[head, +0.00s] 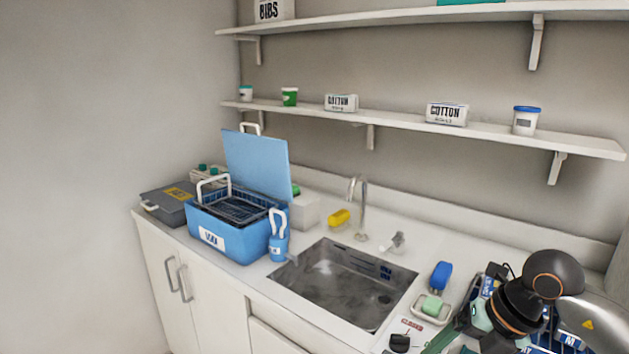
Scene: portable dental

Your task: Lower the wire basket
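The dark wire basket (240,208) sits at the top of an open blue box (240,243) on the counter left of the sink. A white loop handle (213,181) stands up at its left end. Another white loop (277,219) shows at the right end, just above a small blue bottle (278,246); I cannot tell which it belongs to. The box's blue lid (257,164) stands open behind. The basket's underside and depth in the box are hidden. Neither gripper can be made out; a black arm link of mine shows at lower right.
The steel sink (345,287) with a faucet (359,205) lies right of the box. A yellow item (339,217) and a soap dish (432,310) flank the sink. Shelves hang above.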

